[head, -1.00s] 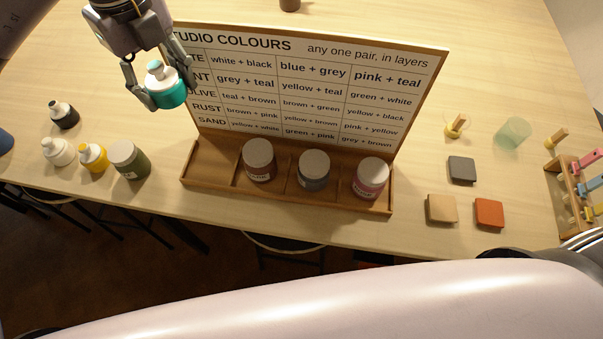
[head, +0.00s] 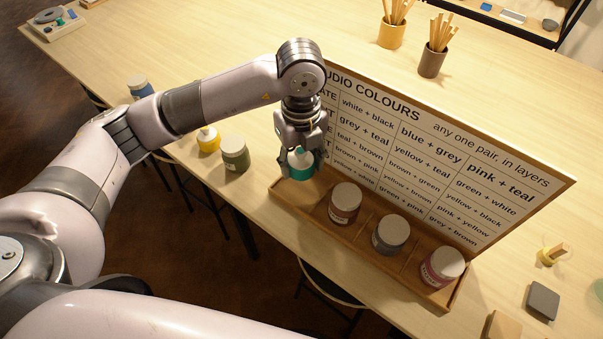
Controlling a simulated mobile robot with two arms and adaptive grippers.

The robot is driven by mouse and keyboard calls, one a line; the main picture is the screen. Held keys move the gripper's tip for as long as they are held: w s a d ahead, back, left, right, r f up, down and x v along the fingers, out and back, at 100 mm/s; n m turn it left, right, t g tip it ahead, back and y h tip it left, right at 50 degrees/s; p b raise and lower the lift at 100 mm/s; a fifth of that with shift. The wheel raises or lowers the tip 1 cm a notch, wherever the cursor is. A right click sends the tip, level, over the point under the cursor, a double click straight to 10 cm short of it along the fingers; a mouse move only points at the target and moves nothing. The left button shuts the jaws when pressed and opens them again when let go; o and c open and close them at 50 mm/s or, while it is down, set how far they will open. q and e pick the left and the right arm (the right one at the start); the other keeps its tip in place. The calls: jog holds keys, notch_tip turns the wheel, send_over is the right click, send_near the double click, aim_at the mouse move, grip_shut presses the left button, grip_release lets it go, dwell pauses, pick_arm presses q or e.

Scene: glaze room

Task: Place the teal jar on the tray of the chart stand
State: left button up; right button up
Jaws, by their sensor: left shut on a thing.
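The teal jar (head: 301,169), with a white top, is held in my left gripper (head: 301,160), which is shut on it. The jar is over the left end of the wooden tray (head: 392,262) of the chart stand; whether it touches the tray I cannot tell. The chart board (head: 440,150), headed "Studio colours", rises behind the tray. In the tray stand a brown-labelled jar (head: 345,203), a grey jar (head: 390,234) and a pink jar (head: 442,267), all with pale lids. My right gripper is not in view.
Left of the stand are a yellow bottle (head: 208,141), an olive jar (head: 235,155) and a blue item (head: 140,87). Two pots of sticks, tan (head: 391,34) and brown (head: 432,62), stand behind the board. Square tiles (head: 542,301) lie at right.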

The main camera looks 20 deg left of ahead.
aim_at(301, 187)
pick_arm(q)
jog(key=shift+f, duration=0.8)
notch_tip(301, 187, down, 4)
jog(key=shift+f+p, duration=0.1)
jog(key=shift+p, duration=0.45)
jog(key=shift+f, duration=0.1)
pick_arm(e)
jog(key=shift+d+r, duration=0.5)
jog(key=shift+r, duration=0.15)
pick_arm(q)
jog(key=shift+f, duration=0.1)
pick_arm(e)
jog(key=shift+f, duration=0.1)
pick_arm(q)
jog(key=o, duration=0.9)
jog(key=shift+f, duration=0.1)
jog(key=o, duration=0.5)
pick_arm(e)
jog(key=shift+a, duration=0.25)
